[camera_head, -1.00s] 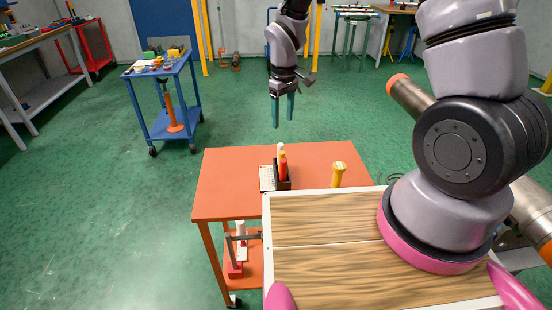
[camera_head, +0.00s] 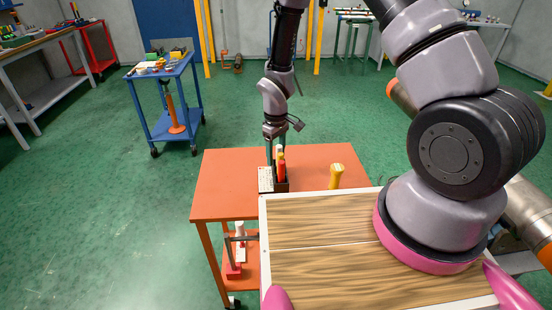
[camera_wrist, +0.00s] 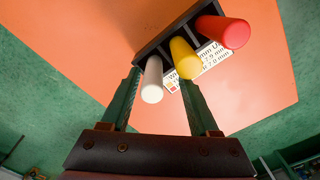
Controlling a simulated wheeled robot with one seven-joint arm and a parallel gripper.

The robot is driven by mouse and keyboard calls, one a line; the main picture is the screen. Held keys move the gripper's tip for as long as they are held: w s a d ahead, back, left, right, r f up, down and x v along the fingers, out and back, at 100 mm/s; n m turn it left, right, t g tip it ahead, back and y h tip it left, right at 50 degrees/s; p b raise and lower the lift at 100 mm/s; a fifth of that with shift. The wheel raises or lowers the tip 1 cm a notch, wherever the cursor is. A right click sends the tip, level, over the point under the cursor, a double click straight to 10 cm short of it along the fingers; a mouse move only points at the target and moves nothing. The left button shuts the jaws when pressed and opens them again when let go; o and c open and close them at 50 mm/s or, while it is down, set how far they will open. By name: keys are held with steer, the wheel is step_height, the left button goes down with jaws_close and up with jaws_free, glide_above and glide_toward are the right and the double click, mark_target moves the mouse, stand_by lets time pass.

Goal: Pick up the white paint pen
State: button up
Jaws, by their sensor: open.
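The white paint pen (camera_wrist: 152,82) stands in a dark holder (camera_wrist: 178,34) beside a yellow pen (camera_wrist: 185,60) and a red pen (camera_wrist: 222,33). In the wrist view its end shows between the two green fingers of my open gripper (camera_wrist: 159,80). The right finger is close to the yellow pen and partly behind it. I cannot tell whether either finger touches a pen. In the head view my gripper (camera_head: 276,150) is down at the holder (camera_head: 283,186) on the orange cart, and the fingers and pens overlap.
The holder stands on the orange cart top (camera_head: 225,190), with a printed label card (camera_head: 265,180) beside it. The cart top left of the holder is clear. A blue cart (camera_head: 165,100) stands farther back.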

steer(key=shift+f, duration=0.35)
jaws_close()
